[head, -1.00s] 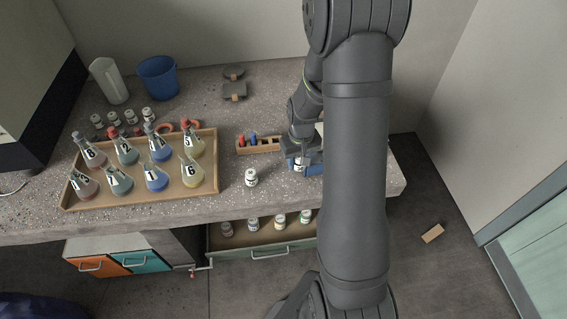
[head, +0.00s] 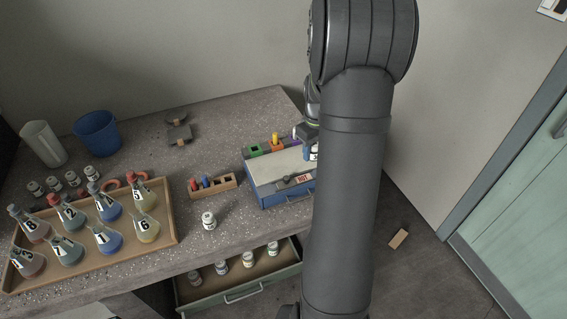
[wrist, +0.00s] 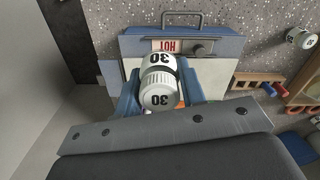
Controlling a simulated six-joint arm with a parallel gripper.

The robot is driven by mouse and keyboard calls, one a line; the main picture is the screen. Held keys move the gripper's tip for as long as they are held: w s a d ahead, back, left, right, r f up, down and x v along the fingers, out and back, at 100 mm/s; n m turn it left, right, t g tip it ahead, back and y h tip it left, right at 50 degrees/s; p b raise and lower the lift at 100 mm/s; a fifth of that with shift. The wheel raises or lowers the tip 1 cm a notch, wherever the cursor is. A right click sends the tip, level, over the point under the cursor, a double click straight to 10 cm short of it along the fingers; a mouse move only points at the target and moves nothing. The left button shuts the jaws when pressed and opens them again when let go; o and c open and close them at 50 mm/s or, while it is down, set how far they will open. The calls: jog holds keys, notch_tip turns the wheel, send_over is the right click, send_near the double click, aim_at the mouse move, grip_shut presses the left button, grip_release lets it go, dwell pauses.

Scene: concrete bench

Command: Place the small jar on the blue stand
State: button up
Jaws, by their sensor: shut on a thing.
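The small white jar (wrist: 158,82), marked 30, is between the bluish fingers of my gripper (wrist: 160,95) in the wrist view. In the head view my gripper (head: 308,142) is partly hidden by my arm, and a bit of the jar (head: 314,154) shows beside it. The jar is over or near the right side of a blue unit labelled HOT (head: 268,198); its exact height is unclear. Behind the unit are a green holder (head: 254,151), an orange holder (head: 278,148) and a violet-blue piece (head: 298,132), possibly the blue stand, mostly hidden.
Another white jar (head: 209,221) stands on the open bench. A wooden rack (head: 226,183) lies left of the HOT unit. A tray (head: 168,240) of flasks is at left. An open drawer (head: 191,303) with several jars juts out below the front edge.

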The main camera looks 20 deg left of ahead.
send_over(279, 170)
notch_tip(279, 170, down, 7)
jog(key=shift+d+r, duration=0.15)
jog(key=shift+r, duration=0.05)
jog(key=shift+f, duration=2.05)
jog(key=shift+f, duration=0.15)
jog(key=o, duration=1)
notch_tip(279, 170, up, 12)
